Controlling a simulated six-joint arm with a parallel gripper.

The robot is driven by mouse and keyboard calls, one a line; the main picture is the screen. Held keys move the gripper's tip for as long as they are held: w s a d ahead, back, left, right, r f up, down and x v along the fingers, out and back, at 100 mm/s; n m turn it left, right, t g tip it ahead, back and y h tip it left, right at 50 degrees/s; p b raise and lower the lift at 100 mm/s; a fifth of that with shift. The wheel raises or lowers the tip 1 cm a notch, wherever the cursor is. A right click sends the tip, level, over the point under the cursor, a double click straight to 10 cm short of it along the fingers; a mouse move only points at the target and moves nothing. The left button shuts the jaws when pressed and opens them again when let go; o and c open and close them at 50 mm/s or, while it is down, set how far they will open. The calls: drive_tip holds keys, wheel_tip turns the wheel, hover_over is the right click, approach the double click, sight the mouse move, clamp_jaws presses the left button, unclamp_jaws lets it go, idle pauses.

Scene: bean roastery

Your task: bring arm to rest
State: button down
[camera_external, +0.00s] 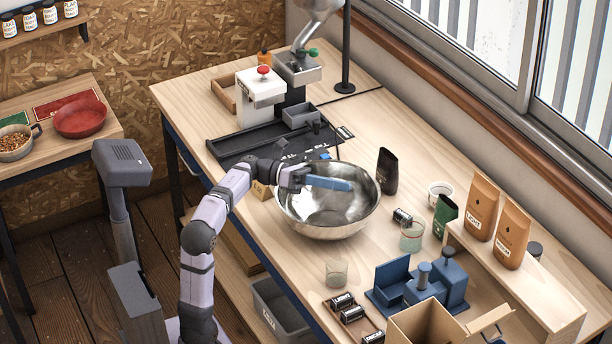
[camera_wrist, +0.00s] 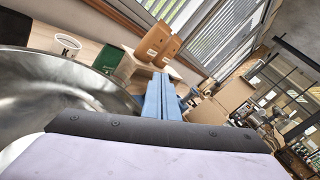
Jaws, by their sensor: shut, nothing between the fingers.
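My arm reaches from the lower left over the near edge of the workbench (camera_external: 235,95). My gripper (camera_external: 350,186) is above the large steel bowl (camera_external: 328,225), with its blue fingers pointing right across the bowl's opening. In the wrist view the fingers of my gripper (camera_wrist: 163,98) are together, with nothing between them. The steel bowl (camera_wrist: 60,88) fills the left of that view. The part of the bowl that I can see inside looks empty.
A black pouch (camera_external: 387,171), a glass cup (camera_external: 411,237) and brown bags (camera_external: 481,207) stand right of the bowl. A blue fixture (camera_external: 420,286) and an open cardboard box (camera_external: 425,325) are in front.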

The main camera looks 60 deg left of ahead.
drive_tip(key=s+d+f+m+g+h+b, duration=0.1)
drive_tip(key=s+d+f+m+g+h, duration=0.15)
drive_tip(key=s+d+g, duration=0.5)
drive_tip(key=s+d+f+m+g+h+b, duration=0.15)
drive_tip(key=s+d+m+g, duration=0.3)
drive_tip(key=s+d, duration=0.5)
drive_tip(key=s+d+f+m+g+y+p, duration=0.55)
drive_tip(key=s+d+f+m, duration=0.2)
drive_tip(key=f+m, duration=0.2)
drive_tip(key=s+a+f+m+g+y+p, duration=0.4)
drive_tip(key=s+f+m+y, duration=0.2)
drive_tip(key=s+f+m, duration=0.5)
drive_tip(key=w+a+f+m+t+y+p, duration=0.3)
drive_tip(key=w+a+f+t, duration=0.25)
drive_tip(key=a, duration=0.25)
drive_tip(key=w+a+f+m+t+y+p, duration=0.2)
drive_tip(key=w+a+f+t+y+p, duration=0.15)
drive_tip(key=w+a, duration=0.35)
wheel_tip(320, 180, up, 20)
drive_tip(key=s+p, duration=0.1)
drive_tip(key=p, duration=1.8)
drive_tip(key=shift+a+f+p, duration=0.15)
drive_tip(key=shift+a+p, duration=0.2)
drive_tip(key=shift+a, duration=0.05)
